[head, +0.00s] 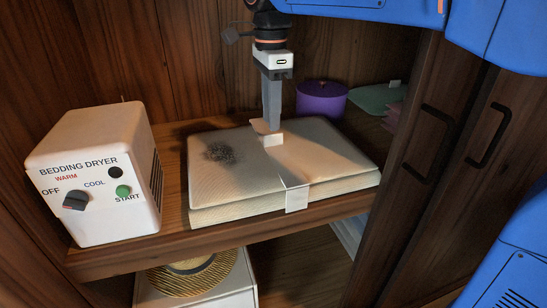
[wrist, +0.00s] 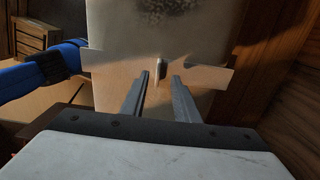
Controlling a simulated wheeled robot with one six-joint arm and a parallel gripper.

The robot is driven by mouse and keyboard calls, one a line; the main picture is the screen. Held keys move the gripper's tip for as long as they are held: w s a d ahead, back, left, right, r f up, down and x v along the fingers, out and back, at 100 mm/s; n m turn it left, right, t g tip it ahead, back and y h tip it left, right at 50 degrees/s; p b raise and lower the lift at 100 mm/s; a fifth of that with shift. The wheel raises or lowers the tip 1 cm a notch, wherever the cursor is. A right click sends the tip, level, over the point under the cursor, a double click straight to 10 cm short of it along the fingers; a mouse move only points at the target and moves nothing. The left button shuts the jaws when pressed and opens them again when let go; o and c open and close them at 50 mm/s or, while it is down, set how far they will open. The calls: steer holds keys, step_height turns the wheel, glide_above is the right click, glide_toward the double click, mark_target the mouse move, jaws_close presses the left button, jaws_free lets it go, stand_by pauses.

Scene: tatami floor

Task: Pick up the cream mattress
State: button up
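The cream mattress (head: 325,155) lies flat on the wooden shelf, with a dark, fuzzy patch near its back left. A pale band (head: 297,197) wraps across it, with a small upright tab (head: 272,140) on top. My gripper (head: 271,126) points down at the tab from above. In the wrist view the mattress (wrist: 120,98) fills the middle, and the tab (wrist: 161,69) shows between and just beyond the fingertips. My gripper (wrist: 161,77) is open there, with a gap between the fingers. Whether the fingertips touch the tab is unclear.
A white bedding dryer (head: 95,180) stands left of the mattress. A purple round container (head: 321,100) and green and pink folded items (head: 375,98) sit behind it. Dark cupboard doors (head: 440,150) close in at right. A straw hat (head: 190,275) lies below the shelf.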

mark_target(274, 134)
steer(key=shift+s+d+f, duration=0.1)
steer(key=shift+d+f, duration=0.05)
steer(key=shift+f, duration=1.05)
steer(key=shift+d+f, duration=0.1)
steer(key=shift+f, duration=1.05)
jaws_close()
